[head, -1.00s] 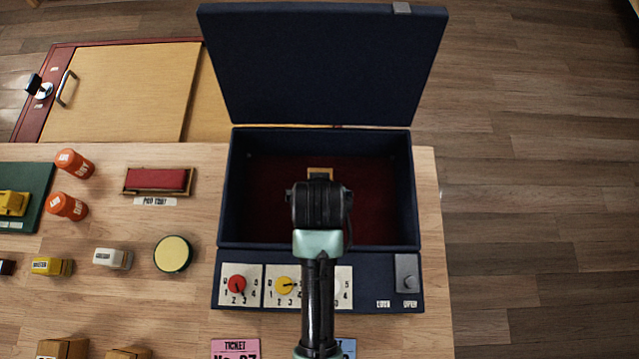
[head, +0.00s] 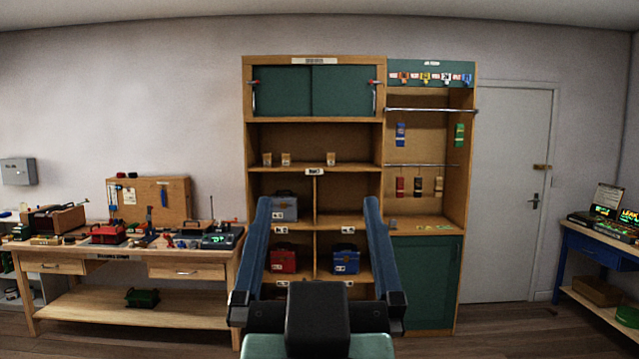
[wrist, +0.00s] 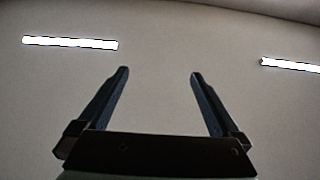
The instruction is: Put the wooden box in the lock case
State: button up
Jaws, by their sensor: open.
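My gripper (head: 317,200) is raised in the head view with its two long blue fingers pointing up and spread wide apart, nothing between them. It also shows open and empty in the wrist view (wrist: 159,71), against the bare ceiling. The lock case is not in view now.
A tall wooden cabinet (head: 251,135) stands ahead, with small tan packets (head: 267,159), a grey toolbox (head: 285,208), a red one (head: 283,261) and a blue one (head: 346,260). A cluttered workbench (head: 75,262) is left, a blue bench (head: 563,250) right. A door (head: 512,200) stands behind.

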jog(key=s+r+t, duration=0.3)
jog(key=s+r, duration=0.4)
jog(key=r, duration=0.2)
jog(key=shift+t, duration=0.4)
